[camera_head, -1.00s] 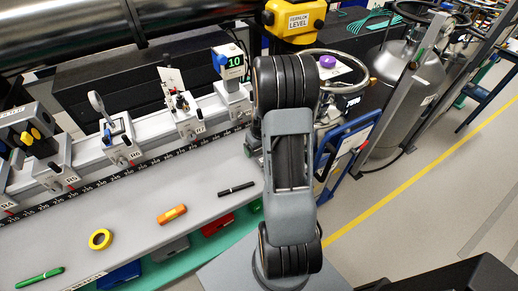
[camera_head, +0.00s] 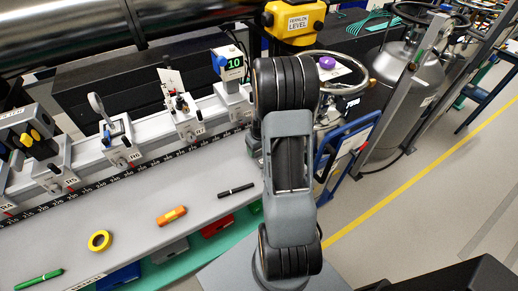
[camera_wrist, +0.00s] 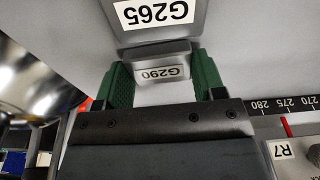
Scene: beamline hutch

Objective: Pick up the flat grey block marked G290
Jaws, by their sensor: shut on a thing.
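The flat grey block marked G290 (camera_wrist: 161,73) shows in the wrist view with its label upside down. It sits between the two green fingers of my gripper (camera_wrist: 162,84), which are shut on it from both sides. A larger grey block marked G265 (camera_wrist: 160,15) lies just beyond it; I cannot tell whether the two touch. In the head view my arm hides my gripper and the G290 block.
A rail with carriages, R7 (camera_head: 199,130) among them, and a black scale run along the grey bench (camera_head: 130,215). An orange tool (camera_head: 171,215), yellow tape roll (camera_head: 99,241), black pen (camera_head: 236,190) and green marker (camera_head: 38,280) lie in front. A gas cylinder (camera_head: 410,85) stands right.

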